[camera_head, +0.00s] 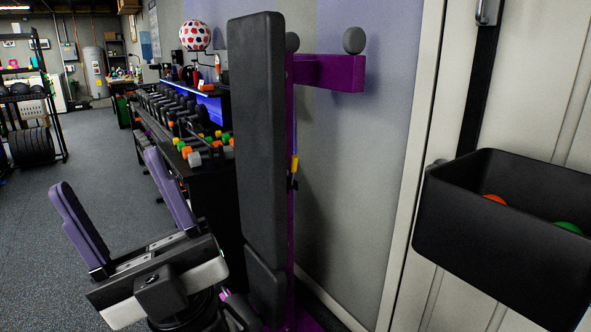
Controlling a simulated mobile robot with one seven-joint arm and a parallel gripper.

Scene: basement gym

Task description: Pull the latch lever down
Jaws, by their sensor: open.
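My gripper (105,170) is at the lower left, with its two purple fingers spread wide apart and pointing up and away. Nothing is between the fingers. No latch lever can be clearly made out. A small metal fitting (487,12) on a dark vertical strip is cut off by the top edge at the right. A grey rounded knob-like part (433,165) shows on the pale door, partly hidden by a black bin. I cannot tell if either is the latch lever. My gripper is well to the left of both.
The black bin (480,240) with red and green balls juts out at the right before the pale door (415,200). A tall black padded bench (258,130) on a purple frame (330,72) stands upright mid-view. A dumbbell rack (175,110) is behind. Floor (60,270) at left is clear.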

